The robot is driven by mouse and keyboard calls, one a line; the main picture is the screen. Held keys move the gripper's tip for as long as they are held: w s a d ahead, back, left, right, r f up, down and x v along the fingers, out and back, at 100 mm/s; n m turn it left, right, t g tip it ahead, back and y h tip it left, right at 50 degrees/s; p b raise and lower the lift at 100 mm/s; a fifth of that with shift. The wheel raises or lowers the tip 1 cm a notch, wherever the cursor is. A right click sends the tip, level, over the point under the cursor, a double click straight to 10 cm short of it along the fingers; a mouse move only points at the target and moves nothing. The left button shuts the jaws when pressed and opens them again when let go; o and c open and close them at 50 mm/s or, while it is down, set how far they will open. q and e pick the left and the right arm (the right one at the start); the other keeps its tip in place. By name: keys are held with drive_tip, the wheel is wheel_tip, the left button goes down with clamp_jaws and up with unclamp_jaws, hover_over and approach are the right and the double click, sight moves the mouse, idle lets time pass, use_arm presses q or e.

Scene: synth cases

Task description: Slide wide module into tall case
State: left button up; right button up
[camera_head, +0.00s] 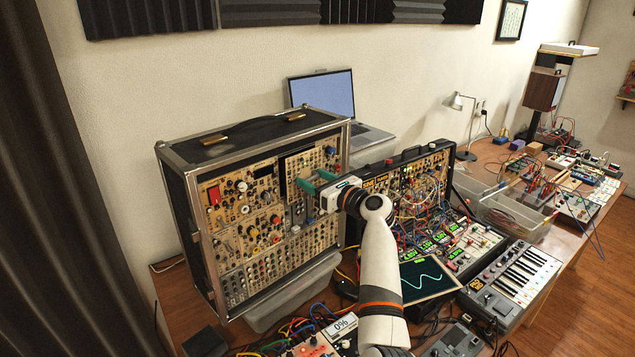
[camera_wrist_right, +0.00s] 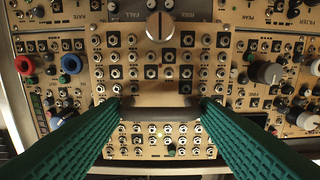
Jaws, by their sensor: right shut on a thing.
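The tall case (camera_head: 183,185) stands upright on the table at left, black with metal edging, its front filled with gold panels. A dark gap (camera_head: 290,166) shows in the upper part of its front. My right gripper (camera_head: 314,184) is at the case front, its green fingers pointing at the panels. In the right wrist view, my right gripper (camera_wrist_right: 161,103) is shut on the wide module (camera_wrist_right: 150,72), a gold panel with rows of jacks and a large knob. The module overlaps neighbouring panels; how deep it sits I cannot tell. My left gripper is out of view.
A second, open case (camera_head: 408,152) with patch cables stands right of my arm. A laptop (camera_head: 328,95) is behind. A screen with a waveform (camera_head: 425,277), a small keyboard (camera_head: 512,275) and a clear bin (camera_head: 512,216) crowd the table. A grey tray (camera_head: 290,297) lies below the tall case.

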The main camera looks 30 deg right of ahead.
drive_tip(key=shift+b+x, duration=0.3)
drive_tip(key=shift+x, duration=1.05)
drive_tip(key=o, duration=1.5)
drive_tip(key=shift+s, duration=0.1)
drive_tip(key=shift+b+v, duration=1.35)
drive_tip(key=shift+v, duration=4.6)
